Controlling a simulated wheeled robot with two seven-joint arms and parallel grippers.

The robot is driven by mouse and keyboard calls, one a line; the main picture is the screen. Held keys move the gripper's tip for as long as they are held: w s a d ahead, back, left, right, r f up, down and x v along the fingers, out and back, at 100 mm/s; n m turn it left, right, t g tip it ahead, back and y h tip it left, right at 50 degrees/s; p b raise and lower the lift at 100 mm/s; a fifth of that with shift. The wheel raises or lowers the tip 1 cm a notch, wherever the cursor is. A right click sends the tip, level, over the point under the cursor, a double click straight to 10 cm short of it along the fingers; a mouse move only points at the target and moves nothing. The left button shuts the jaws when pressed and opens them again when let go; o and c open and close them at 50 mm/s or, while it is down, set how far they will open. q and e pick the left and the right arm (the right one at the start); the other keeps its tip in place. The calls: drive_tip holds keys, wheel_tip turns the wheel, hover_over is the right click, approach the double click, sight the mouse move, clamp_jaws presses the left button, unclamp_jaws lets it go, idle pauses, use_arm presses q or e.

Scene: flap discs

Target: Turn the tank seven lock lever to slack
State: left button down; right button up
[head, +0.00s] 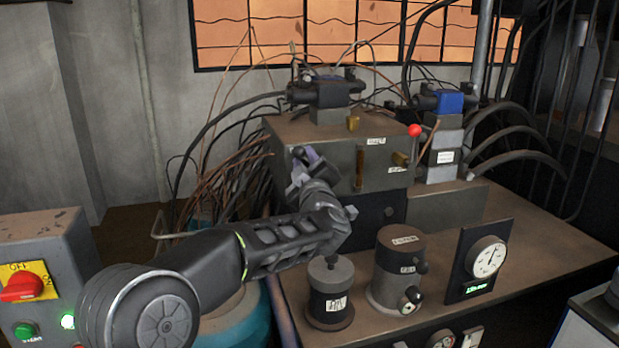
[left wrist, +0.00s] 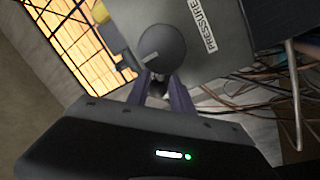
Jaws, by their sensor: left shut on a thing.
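A grey metal block (head: 320,150) stands on the bench, with small labels and brass fittings on its front. My left gripper (head: 300,158) is at the block's left front corner. In the left wrist view its two purple fingers (left wrist: 162,92) are shut on a dark lever with a round knob (left wrist: 162,48). The knob stands just beyond the fingertips, in front of the block, near a label reading PRESSURE (left wrist: 203,25). The fingers hide part of the lever. I cannot read any tank seven or slack marking. My right gripper is out of view.
A red ball knob (head: 415,130) sticks out at the block's right. Two labelled cylinders (head: 331,298) (head: 398,270) and a pressure gauge (head: 487,258) stand on the bench front. A control box with a red switch (head: 22,287) is at left. Hoses crowd behind; the right bench top is clear.

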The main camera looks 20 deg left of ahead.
use_arm(q)
drive_tip(key=shift+s+a+f+n+y+b, duration=0.1)
drive_tip(key=shift+a+f+n+y+b, duration=0.15)
drive_tip(key=shift+n+b, duration=0.55)
drive_tip(key=shift+s+a+f+n+y+b, duration=0.15)
drive_tip(key=shift+f+n+b, duration=0.2)
drive_tip(key=shift+n+b, duration=0.45)
drive_tip(key=shift+w+d, duration=0.1)
drive_tip(key=c, duration=1.1)
unclamp_jaws()
drive_tip(key=shift+c, duration=0.2)
drive_tip(key=v, duration=0.8)
drive_tip(key=shift+b, duration=0.3)
